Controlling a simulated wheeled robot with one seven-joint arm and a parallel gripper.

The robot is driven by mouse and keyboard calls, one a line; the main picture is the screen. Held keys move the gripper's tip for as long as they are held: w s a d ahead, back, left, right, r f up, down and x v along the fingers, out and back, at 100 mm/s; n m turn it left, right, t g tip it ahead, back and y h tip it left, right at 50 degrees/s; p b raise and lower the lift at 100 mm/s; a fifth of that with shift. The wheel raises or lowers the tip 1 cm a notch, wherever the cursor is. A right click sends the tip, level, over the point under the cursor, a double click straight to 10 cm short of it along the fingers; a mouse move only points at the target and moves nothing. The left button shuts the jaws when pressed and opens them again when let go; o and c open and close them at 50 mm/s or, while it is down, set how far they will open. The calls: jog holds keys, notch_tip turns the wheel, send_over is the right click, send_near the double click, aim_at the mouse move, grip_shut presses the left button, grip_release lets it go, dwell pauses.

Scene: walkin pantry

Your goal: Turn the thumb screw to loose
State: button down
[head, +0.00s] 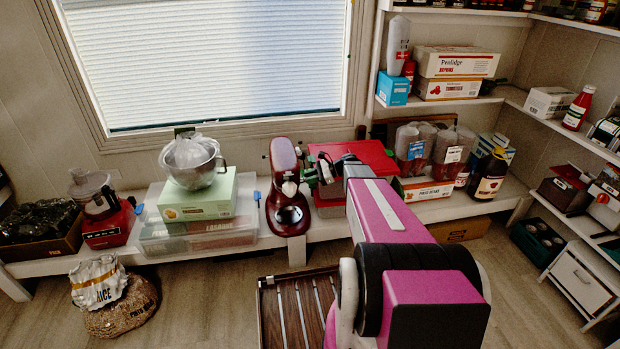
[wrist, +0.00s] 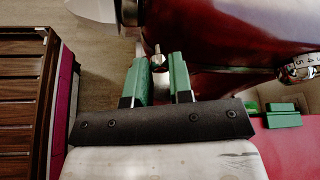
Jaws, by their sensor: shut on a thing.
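A dark red stand mixer (head: 284,157) stands upright on the low white shelf under the window, and its red body (wrist: 225,55) fills the upper right of the wrist view. The thumb screw (wrist: 157,54) is a small metal piece sticking out of the mixer, seen between my green fingertips. My gripper (wrist: 160,70) is shut on the thumb screw, with a finger on each side of it. In the head view my gripper (head: 311,176) is at the mixer's right side. The screw is too small to make out there.
A red-lidded box (head: 365,155) stands behind my arm, just right of the mixer. A green box with a metal bowl (head: 193,165) stands to the left on a clear bin (head: 165,235). A brown slatted piece (wrist: 20,90) is at the wrist view's left.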

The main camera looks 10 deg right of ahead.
jog(key=shift+s+f+n+t+y, duration=0.2)
jog(key=shift+n+t+y, duration=0.65)
jog(key=shift+n, duration=1.7)
jog(key=shift+s+f+n+t+y, duration=0.2)
jog(key=shift+n+t+y, duration=0.6)
jog(key=shift+n, duration=1.8)
jog(key=shift+w+f+n+t+y, duration=0.1)
jog(key=shift+f+n+t+y, duration=0.45)
jog(key=shift+n, duration=2)
jog(key=shift+r+n+y, duration=0.25)
jog(key=shift+n+y, duration=0.05)
jog(key=c, duration=1)
grip_release()
jog(key=v, duration=1)
jog(key=shift+s+d+f, duration=0.15)
jog(key=shift+s+d, duration=0.15)
